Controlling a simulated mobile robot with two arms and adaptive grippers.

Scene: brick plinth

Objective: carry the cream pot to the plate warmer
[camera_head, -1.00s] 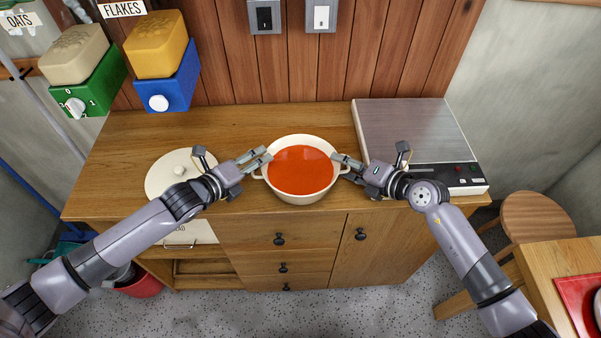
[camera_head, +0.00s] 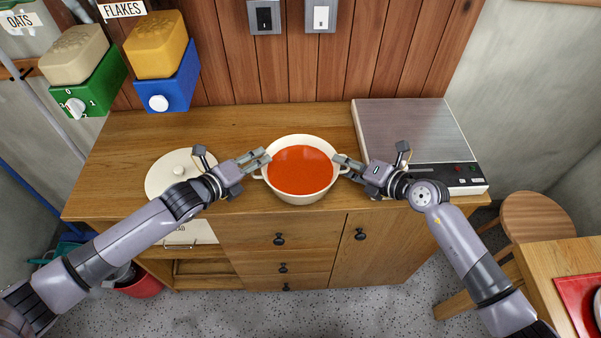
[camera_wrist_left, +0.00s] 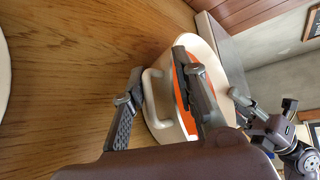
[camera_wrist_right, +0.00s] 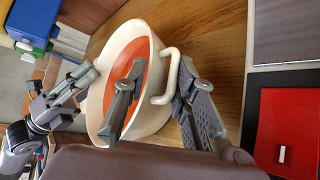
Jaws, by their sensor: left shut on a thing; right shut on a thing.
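The cream pot (camera_head: 301,192), full of orange-red soup, is upright over the wooden counter, towards its front edge. My left gripper (camera_head: 262,160) is shut on the pot's left handle; in the left wrist view the fingers are either side of that handle (camera_wrist_left: 150,95). My right gripper (camera_head: 340,165) is shut on the right handle, which shows between the fingers in the right wrist view (camera_wrist_right: 172,75). The plate warmer (camera_head: 405,125), a flat steel-topped unit with a black control strip, stands right of the pot. I cannot tell whether the pot touches the counter.
A cream lid (camera_head: 178,170) lies on the counter (camera_head: 230,125) left of the pot, partly behind my left arm. A green dispenser (camera_head: 92,85) and a blue dispenser (camera_head: 168,90) are at the back left. The warmer's top is bare. A round stool (camera_head: 538,220) stands at the right.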

